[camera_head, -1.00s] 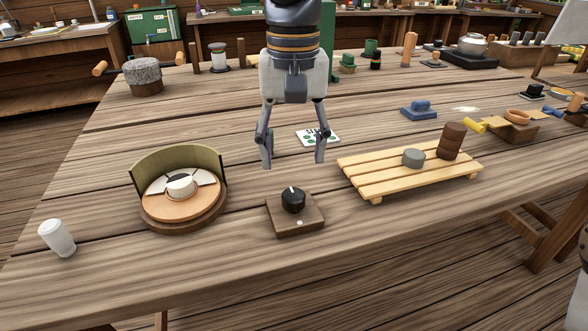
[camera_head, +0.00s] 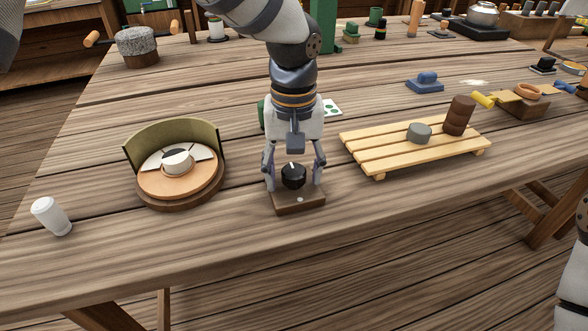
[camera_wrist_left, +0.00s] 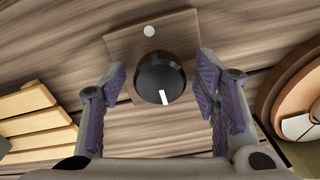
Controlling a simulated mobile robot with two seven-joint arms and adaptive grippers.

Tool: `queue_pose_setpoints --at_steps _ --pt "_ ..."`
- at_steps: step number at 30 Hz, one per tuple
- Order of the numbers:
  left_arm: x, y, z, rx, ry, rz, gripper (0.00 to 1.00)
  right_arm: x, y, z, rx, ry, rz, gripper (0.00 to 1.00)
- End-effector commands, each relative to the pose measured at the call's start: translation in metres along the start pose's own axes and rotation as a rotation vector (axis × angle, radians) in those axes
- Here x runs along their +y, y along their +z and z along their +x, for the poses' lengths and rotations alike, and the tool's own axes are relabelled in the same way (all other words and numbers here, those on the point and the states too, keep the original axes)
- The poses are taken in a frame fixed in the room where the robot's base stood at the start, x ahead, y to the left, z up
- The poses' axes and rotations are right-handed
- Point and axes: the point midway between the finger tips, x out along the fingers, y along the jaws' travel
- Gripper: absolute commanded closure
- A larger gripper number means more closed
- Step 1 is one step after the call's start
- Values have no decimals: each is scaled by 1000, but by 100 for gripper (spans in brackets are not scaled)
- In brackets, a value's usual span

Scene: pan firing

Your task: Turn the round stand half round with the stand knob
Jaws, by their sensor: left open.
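The stand knob (camera_head: 293,176) is a black round knob with a white pointer mark, on a brown wooden block (camera_head: 299,203). My left gripper (camera_head: 293,186) is open, with one finger on each side of the knob. In the left wrist view the knob (camera_wrist_left: 160,78) sits between the two finger pads, with a gap on both sides. The round stand (camera_head: 181,190) is to the left of the knob, with a curved olive screen (camera_head: 172,135) behind it and a small white and tan cup-like piece (camera_head: 177,162) on its disc. My right gripper is not in view.
A slatted wooden rack (camera_head: 385,159) with a grey puck and a dark brown stack stands to the right. Table around the knob block is clear. A card (camera_head: 331,108) lies behind my gripper.

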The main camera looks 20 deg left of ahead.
Motion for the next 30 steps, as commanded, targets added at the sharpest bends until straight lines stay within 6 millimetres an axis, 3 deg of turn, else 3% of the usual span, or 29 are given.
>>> queue_pose_setpoints --at_steps 2,9,20,30 --pt "0 0 0 0 0 0 45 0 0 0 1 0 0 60" --pt "0 0 -1 0 0 0 93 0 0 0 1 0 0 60" --pt "0 0 -2 1 0 50 93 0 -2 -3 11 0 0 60" --pt "0 0 -3 2 0 304 93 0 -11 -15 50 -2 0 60"
